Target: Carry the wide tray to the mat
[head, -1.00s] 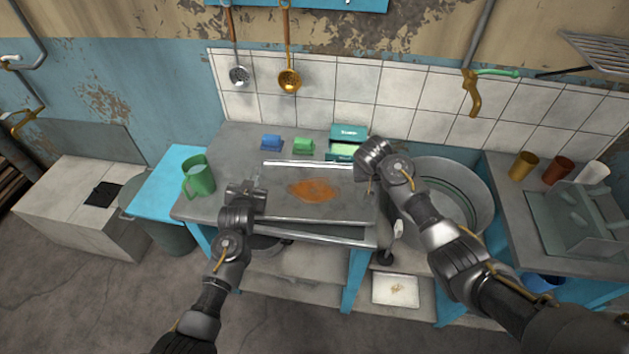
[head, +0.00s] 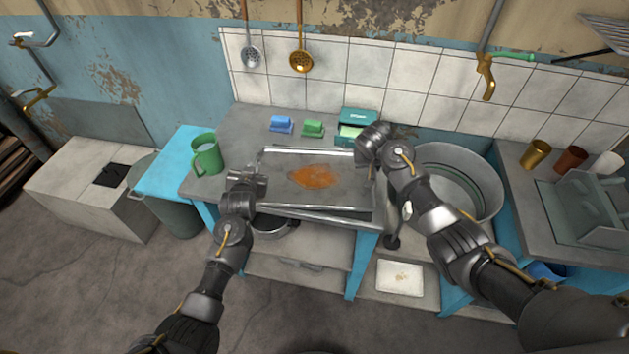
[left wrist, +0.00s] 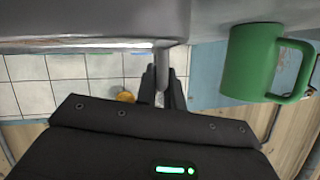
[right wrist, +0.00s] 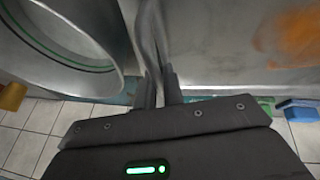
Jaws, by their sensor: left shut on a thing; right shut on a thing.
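The wide tray (head: 275,185) is a grey metal tray with bright rims and an orange-brown patch (head: 316,176) on its floor. It spans between my two grippers over the front of the grey counter; I cannot tell whether it touches the counter. My left gripper (head: 247,180) is shut on the tray's left end; its fingers (left wrist: 162,85) also show closed there in the left wrist view. My right gripper (head: 369,165) is shut on the right end, its fingers (right wrist: 160,88) closed in the right wrist view. I cannot make out a mat.
A green mug (head: 207,155) stands on the counter left of the tray. Behind it are a blue block (head: 281,124), a green block (head: 313,128) and a teal box (head: 358,117). A large metal basin (head: 483,180) sits right of my right gripper. A bright blue surface (head: 178,160) lies left.

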